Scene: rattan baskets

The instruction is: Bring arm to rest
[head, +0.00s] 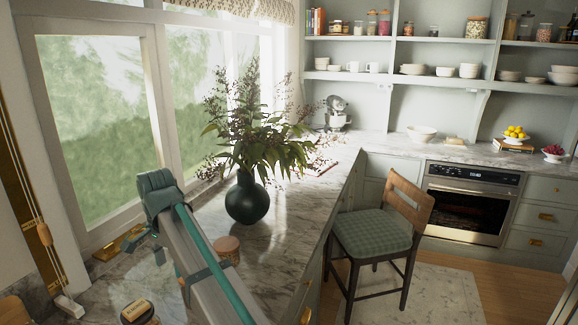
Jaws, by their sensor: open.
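My arm reaches up from the bottom edge of the head view, over the marble counter (275,241). Its grey link with a teal stripe rises to a bent joint at the upper left, near the window. My gripper (173,281) is partly hidden behind this link.
A dark vase (247,201) with leafy branches stands right of my arm. A small round wooden-topped item (228,247) sits close beside the link. A chair (373,240) stands beyond the counter's right edge.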

